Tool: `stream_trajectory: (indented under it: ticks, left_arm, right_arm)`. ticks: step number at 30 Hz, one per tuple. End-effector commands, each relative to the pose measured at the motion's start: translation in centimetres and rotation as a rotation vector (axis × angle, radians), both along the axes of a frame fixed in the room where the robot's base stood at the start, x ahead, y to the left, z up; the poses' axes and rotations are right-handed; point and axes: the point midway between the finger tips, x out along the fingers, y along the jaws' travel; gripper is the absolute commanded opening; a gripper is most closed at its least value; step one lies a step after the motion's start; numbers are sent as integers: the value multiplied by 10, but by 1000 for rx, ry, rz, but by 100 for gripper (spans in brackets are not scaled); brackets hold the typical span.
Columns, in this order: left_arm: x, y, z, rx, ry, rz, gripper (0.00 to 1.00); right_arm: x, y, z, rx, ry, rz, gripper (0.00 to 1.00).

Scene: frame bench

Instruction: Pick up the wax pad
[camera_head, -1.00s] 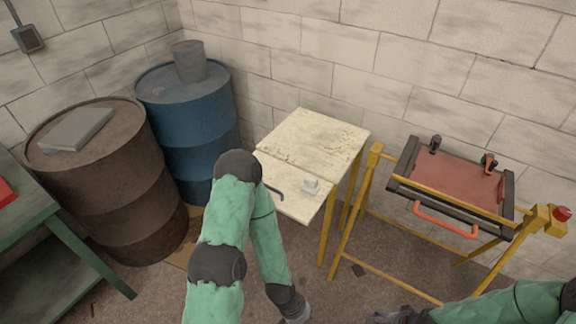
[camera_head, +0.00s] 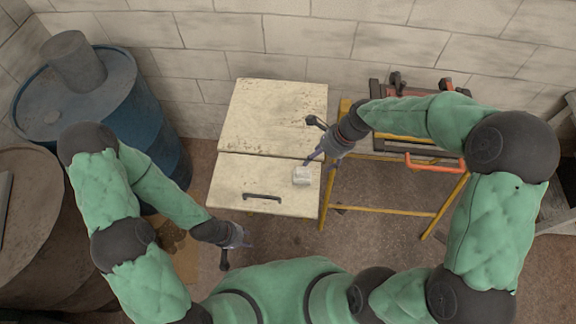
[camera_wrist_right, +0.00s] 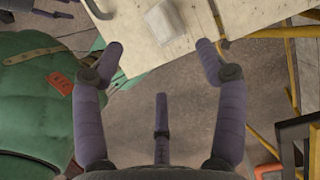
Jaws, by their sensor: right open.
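The wax pad is a small white block (camera_head: 302,175) lying on the pale cabinet's lower panel, near its right edge. It also shows in the right wrist view, where the block (camera_wrist_right: 164,22) lies beyond and between the fingertips. My right gripper (camera_head: 314,160) is just beside and above the block in the head view. In the right wrist view my right gripper (camera_wrist_right: 160,48) is open, its purple fingers spread wide with nothing between them. My left gripper (camera_head: 236,246) hangs low, away from the panel; its jaw state is too small to tell.
The pale cabinet (camera_head: 275,112) has a dark handle (camera_head: 262,196) on its lower panel. A yellow frame (camera_head: 385,211) with an orange handle (camera_head: 430,163) stands to the right. A blue drum (camera_head: 88,85) and a brown drum (camera_head: 30,230) stand at left.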

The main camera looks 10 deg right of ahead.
Motion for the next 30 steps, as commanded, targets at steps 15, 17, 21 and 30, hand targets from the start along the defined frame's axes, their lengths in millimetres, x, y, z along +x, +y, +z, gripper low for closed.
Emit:
stream_trajectory:
  ticks: [15,17,21,30]
  left_arm:
    - [0,0,-16,0,0,0,40]
    - [0,0,-17,0,0,0,40]
    - [0,0,-26,0,0,0,40]
    - [0,0,-33,0,0,0,40]
  right_arm:
    - [6,19,-54,0,0,2,73]
    - [7,19,-59,-1,0,2,73]
    - [10,21,-78,-1,1,4,73]
    - [14,30,-102,-1,-1,3,73]
